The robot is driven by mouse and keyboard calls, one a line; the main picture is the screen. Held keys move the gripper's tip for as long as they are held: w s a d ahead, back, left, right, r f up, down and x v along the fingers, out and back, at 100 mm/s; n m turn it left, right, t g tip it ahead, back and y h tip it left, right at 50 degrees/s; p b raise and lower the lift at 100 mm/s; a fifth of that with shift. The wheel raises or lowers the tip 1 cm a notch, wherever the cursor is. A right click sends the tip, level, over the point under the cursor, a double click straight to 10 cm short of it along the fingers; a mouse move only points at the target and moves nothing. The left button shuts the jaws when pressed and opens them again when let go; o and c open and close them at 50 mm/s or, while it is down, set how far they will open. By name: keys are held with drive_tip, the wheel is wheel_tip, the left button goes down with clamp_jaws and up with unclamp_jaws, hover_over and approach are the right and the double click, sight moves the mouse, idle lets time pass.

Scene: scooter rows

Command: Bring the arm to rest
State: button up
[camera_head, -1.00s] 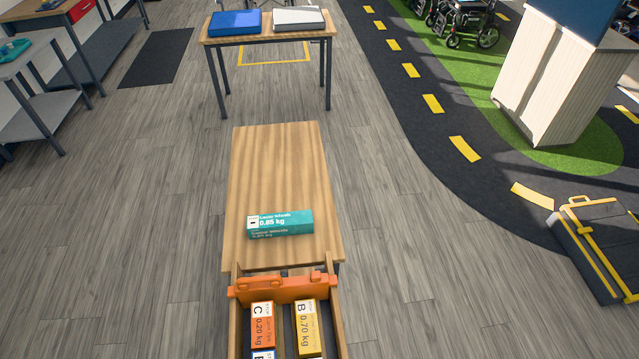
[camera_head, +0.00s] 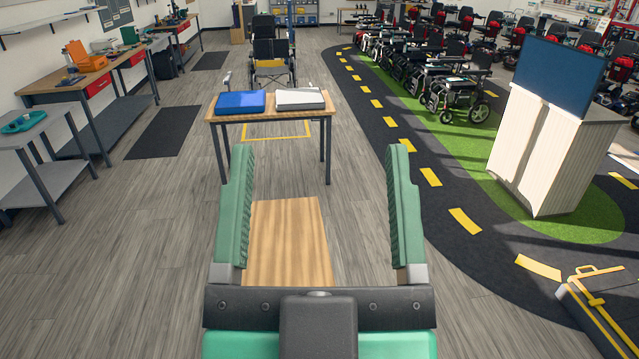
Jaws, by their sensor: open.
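My gripper (camera_head: 319,205) fills the lower middle of the head view, pointing away from me. Its two green ridged fingers stand wide apart, with nothing between them. Through the gap I see the floor and the far part of a wooden tabletop (camera_head: 288,235). The gripper's body hides the near part of that table, and no boxes or drawer show there now.
A small table (camera_head: 270,115) ahead carries a blue folded item (camera_head: 240,103) and a white one (camera_head: 300,99). A wheelchair (camera_head: 271,50) stands behind it. Workbenches (camera_head: 85,85) line the left. A white cabinet (camera_head: 545,150) and a black-and-yellow case (camera_head: 600,312) are at right.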

wheel_tip(320, 180, up, 21)
drive_tip(key=p, duration=2)
drive_tip(key=shift+p, duration=0.4)
drive_tip(key=shift+a+f, duration=0.1)
